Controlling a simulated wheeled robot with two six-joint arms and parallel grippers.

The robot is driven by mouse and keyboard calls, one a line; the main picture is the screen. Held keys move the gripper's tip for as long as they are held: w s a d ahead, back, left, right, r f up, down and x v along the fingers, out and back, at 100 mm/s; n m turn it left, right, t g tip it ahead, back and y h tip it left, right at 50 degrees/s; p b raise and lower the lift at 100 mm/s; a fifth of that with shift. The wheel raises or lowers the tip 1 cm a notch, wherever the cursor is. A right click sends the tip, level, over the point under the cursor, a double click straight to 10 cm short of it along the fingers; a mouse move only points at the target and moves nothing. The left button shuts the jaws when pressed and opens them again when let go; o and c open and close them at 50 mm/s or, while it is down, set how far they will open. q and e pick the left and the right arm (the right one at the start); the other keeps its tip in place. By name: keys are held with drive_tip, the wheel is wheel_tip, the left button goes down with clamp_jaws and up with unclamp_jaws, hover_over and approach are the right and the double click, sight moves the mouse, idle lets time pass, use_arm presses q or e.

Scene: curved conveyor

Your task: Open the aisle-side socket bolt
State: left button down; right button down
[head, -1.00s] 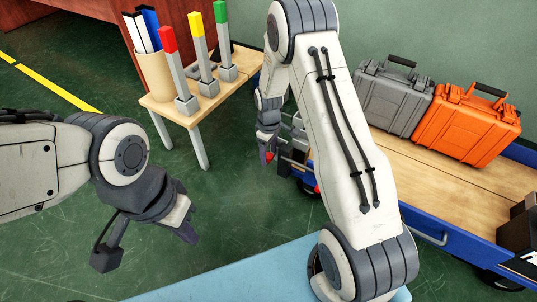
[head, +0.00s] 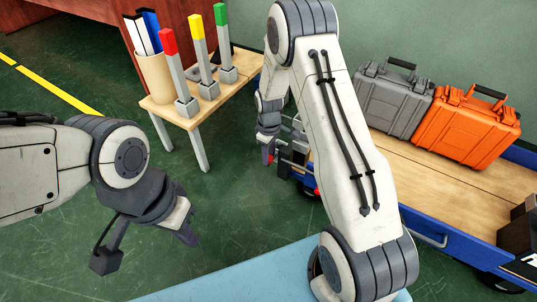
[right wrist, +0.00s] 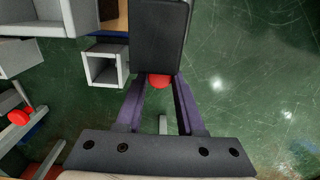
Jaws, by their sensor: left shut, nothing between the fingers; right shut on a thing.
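My right gripper (right wrist: 158,100) is shut on a red knob (right wrist: 160,81), which shows between its purple fingers in the right wrist view. A grey square socket (right wrist: 104,66) with an open end is to the left of the fingers, apart from them. In the head view my right gripper (head: 267,150) is low beside the cart's left end, partly behind my own forearm. I cannot tell from these views how far the bolt is drawn. My left gripper (head: 187,228) is shut and empty above the floor at the left.
A blue cart with a wooden top (head: 443,185) carries a grey case (head: 393,100) and an orange case (head: 467,127). A second red knob (right wrist: 19,117) is at the left in the right wrist view. A small table (head: 207,108) holds red, yellow and green-topped posts. Green floor between is clear.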

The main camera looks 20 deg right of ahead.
drive_tip(key=shift+s, duration=0.1)
idle(0.7)
drive_tip(key=shift+s+a+p, duration=0.9)
drive_tip(key=shift+a+p, duration=0.2)
drive_tip(key=shift+a, duration=0.05)
drive_tip(key=c, duration=0.5)
unclamp_jaws()
